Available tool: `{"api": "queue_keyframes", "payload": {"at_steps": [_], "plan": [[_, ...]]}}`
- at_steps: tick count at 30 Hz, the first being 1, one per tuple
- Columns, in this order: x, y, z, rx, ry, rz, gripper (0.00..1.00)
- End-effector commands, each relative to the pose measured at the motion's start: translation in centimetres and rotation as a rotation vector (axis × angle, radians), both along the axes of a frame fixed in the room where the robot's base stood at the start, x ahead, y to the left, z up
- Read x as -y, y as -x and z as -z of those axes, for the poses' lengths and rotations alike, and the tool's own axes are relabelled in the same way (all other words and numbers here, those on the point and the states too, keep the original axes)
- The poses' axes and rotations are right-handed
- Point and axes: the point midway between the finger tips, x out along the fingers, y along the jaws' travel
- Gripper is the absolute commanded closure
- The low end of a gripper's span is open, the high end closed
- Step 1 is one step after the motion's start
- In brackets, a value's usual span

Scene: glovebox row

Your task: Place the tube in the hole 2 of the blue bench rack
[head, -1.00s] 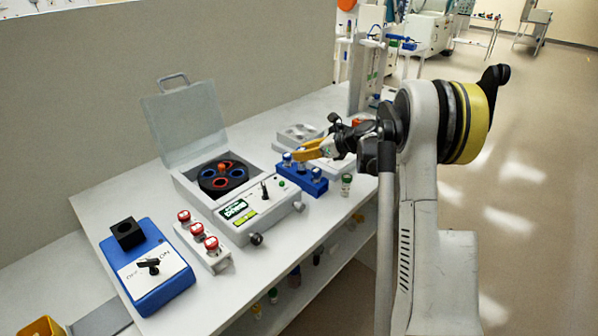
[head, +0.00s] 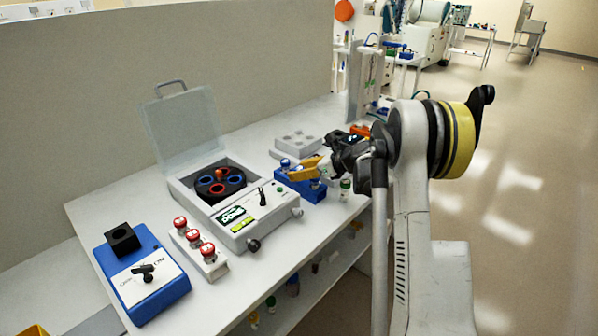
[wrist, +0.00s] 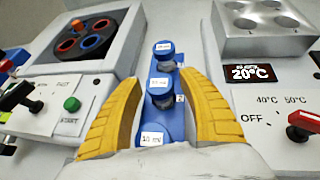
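The blue bench rack (head: 291,181) stands on the bench right of the centrifuge, and it also shows in the wrist view (wrist: 176,118). Blue-capped tubes with white labels sit in it: one farther back (wrist: 163,48) and one nearer (wrist: 159,90). My gripper (head: 306,170) is low over the rack. Its yellow fingers (wrist: 162,83) are spread on both sides of the nearer tube, with visible gaps.
A centrifuge (head: 262,222) with its lid raised stands left of the rack. A grey heating block (head: 297,143) is behind it. A rack of red-capped tubes (head: 211,268) and a blue mixer (head: 150,290) are farther left.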

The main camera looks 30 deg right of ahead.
Motion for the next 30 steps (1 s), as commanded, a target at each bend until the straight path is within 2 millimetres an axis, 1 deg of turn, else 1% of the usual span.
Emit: {"api": "queue_keyframes", "payload": {"at_steps": [2,5,8,18,21,24,26,27,29,30], "plan": [[0.0,0.0,-0.1,0.0,0.0,0.0,0.52],[0.0,0.0,-0.7,0.0,0.0,0.0,0.52],[0.8,1.2,-1.3,0.0,0.0,0.002,0.52],[4.2,6.8,-5.1,0.0,0.0,0.004,0.52],[4.8,7.9,-5.7,0.0,0.0,0.001,0.52],[5.2,8.7,-6.2,0.0,0.002,0.0,0.52],[4.9,8.9,-6.5,0.002,0.018,-0.012,0.52],[4.3,9.1,-7.0,0.005,0.043,-0.027,0.52],[2.6,9.4,-7.8,0.013,0.111,-0.071,0.52],[1.2,9.8,-8.6,0.021,0.174,-0.111,0.52]]}}
